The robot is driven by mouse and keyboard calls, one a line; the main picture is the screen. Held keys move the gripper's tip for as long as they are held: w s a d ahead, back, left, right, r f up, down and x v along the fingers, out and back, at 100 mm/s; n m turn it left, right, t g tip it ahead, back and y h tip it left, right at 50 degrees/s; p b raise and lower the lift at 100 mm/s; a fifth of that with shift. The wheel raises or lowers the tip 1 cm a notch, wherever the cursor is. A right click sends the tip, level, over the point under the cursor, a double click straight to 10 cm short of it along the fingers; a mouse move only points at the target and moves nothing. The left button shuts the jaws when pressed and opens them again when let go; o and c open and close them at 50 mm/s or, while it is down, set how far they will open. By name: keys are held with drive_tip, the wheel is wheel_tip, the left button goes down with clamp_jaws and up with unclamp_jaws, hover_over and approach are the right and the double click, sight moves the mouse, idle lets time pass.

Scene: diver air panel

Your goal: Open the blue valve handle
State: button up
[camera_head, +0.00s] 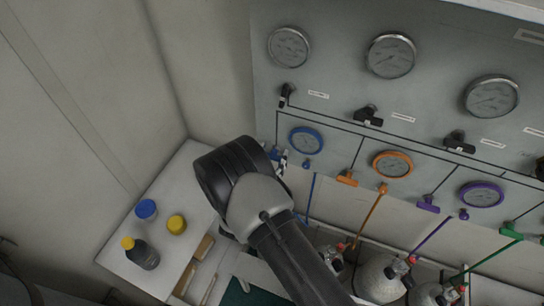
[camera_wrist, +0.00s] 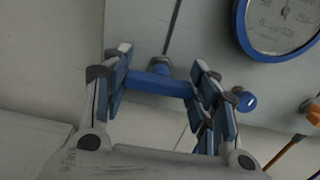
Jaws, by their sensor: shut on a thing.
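The blue valve handle (camera_wrist: 158,84) is a short blue bar on the panel, in the middle of the wrist view. My gripper (camera_wrist: 160,88) is around it, with one blue-padded finger at each end of the bar, shut on it. The bar lies level in the wrist view, across the dark line that runs up the panel. In the head view my gripper (camera_head: 279,160) is at the panel's lower left, and my arm hides most of the handle there. The blue-rimmed gauge (camera_head: 306,141) is just right of the gripper.
Orange (camera_head: 347,178), purple (camera_head: 428,204) and green (camera_head: 511,231) handles sit farther right along the panel. A blue knob (camera_wrist: 245,101) is close to the right finger. Below the panel stand several gas cylinders (camera_head: 381,277). A dark bottle (camera_head: 143,255) stands on the counter at left.

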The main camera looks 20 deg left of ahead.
drive_tip(key=n+b, duration=0.1)
drive_tip(key=n, duration=0.2)
drive_tip(key=shift+n+b, duration=0.3)
drive_tip(key=shift+n, duration=0.1)
drive_tip(key=n, duration=0.3)
drive_tip(key=shift+n+b, duration=0.3)
drive_tip(key=shift+b, duration=0.1)
drive_tip(key=n, duration=0.4)
drive_tip(key=shift+n, duration=2.1)
drive_tip(key=o, duration=1.1)
